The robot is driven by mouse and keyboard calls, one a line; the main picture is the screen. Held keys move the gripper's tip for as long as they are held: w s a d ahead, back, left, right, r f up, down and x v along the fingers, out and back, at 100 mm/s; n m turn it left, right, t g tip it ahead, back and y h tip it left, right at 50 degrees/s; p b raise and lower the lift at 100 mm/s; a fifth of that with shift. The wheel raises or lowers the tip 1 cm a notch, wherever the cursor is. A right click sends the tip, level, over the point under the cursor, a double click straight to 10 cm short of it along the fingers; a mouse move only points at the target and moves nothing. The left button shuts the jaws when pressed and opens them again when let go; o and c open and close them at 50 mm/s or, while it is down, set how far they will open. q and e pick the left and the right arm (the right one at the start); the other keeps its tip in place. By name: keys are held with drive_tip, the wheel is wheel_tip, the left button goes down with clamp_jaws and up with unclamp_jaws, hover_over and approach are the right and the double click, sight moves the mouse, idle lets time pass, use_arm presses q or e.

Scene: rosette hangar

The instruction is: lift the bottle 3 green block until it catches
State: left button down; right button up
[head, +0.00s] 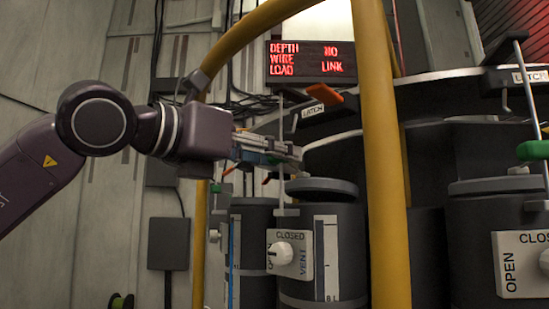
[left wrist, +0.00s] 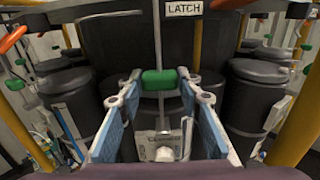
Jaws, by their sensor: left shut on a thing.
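My left gripper (head: 292,152) reaches in from the left, above a dark grey bottle (head: 322,245) with a white scale and a vent knob (head: 282,254). In the left wrist view, the green block (left wrist: 160,80) sits on a thin upright rod (left wrist: 158,40) between the two blue-padded fingertips (left wrist: 161,86). The gripper is shut on this block. In the head view the fingers hide the block; the rod (head: 281,110) shows above and below them. An orange latch lever (head: 324,95) is above the gripper, by a LATCH label. No bottle number is readable. My right gripper is out of view.
A yellow post (head: 382,160) stands just right of the gripper, and a yellow hoop curves overhead. Another bottle at right has its own green block (head: 533,150). A red-lit display (head: 308,62) reads "DEPTH NO", "WIRE LINK", "LOAD". The wall side at left is open.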

use_arm(q)
wheel_tip(320, 180, up, 6)
drive_tip(key=p, duration=0.4)
drive_tip(key=shift+r, duration=0.25)
idle(0.4)
drive_tip(key=c, duration=1.4)
unclamp_jaws()
drive_tip(key=shift+f, duration=0.1)
drive_tip(key=shift+s+a, duration=0.1)
drive_tip(key=b+v, duration=0.3)
drive_tip(key=v, duration=0.5)
drive_tip(key=shift+s+a, duration=0.25)
drive_tip(key=shift+s, duration=0.05)
